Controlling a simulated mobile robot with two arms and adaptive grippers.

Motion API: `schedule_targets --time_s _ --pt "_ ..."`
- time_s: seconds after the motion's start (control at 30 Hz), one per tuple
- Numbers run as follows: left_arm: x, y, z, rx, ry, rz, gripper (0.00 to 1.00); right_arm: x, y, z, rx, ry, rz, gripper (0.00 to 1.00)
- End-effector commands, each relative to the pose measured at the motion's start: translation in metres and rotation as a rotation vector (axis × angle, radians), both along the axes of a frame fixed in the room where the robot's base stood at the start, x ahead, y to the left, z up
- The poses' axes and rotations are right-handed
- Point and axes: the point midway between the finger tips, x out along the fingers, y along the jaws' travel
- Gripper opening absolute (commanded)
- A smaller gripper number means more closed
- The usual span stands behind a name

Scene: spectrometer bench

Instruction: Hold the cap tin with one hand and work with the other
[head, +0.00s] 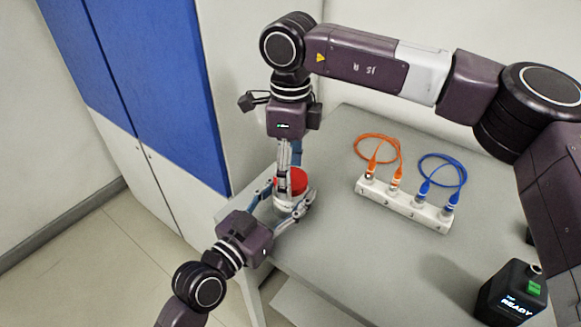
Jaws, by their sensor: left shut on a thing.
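The cap tin (299,183), a small white round tin with a red top, stands near the left end of the bench. My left gripper (293,205) comes in low from the lower left and is shut on the tin, its fingers on either side of the body. My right gripper (284,190) points straight down at the tin from above, its fingertips in front of the red top in the picture. Its fingers look close together. Whether they touch the top or hold anything is hidden. Part of the tin is hidden behind the fingers.
A white holder strip (405,203) on the grey bench (360,262) carries an orange cable (378,138) and a blue cable (443,157). A black box with a "READY" display (512,290) stands at the lower right. A blue and white cabinet (160,90) is left of the bench. The bench front is clear.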

Motion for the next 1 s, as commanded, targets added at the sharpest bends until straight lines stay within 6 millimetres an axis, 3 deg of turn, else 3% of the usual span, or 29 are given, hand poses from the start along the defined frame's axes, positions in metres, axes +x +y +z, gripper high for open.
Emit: schedule_targets --time_s 0.07,0.43,0.63,0.67,0.83,1.0 --pt "0.0 0.0 -0.0002 0.0 0.0 0.0 0.0 0.0001 -0.0002 0.0 0.0 0.0 0.0 0.62" --pt "0.0 0.0 -0.0002 0.0 0.0 0.0 0.0 0.0 -0.0002 0.0002 -0.001 0.001 0.0 0.21" --pt "0.0 0.0 -0.0002 0.0 0.0 0.0 0.0 0.0 -0.0002 0.0002 -0.001 0.001 -0.004 0.2" --pt "0.0 0.0 -0.0002 0.0 0.0 0.0 0.0 0.0 -0.0002 0.0002 -0.001 0.001 -0.004 0.51" --pt "0.0001 0.0001 -0.0002 0.0 0.0 0.0 0.0 -0.0001 -0.0002 0.0002 -0.001 0.001 -0.004 0.69" --pt "0.0001 0.0001 -0.0002 0.0 0.0 0.0 0.0 -0.0001 -0.0001 0.0002 -0.001 0.001 -0.004 0.69"
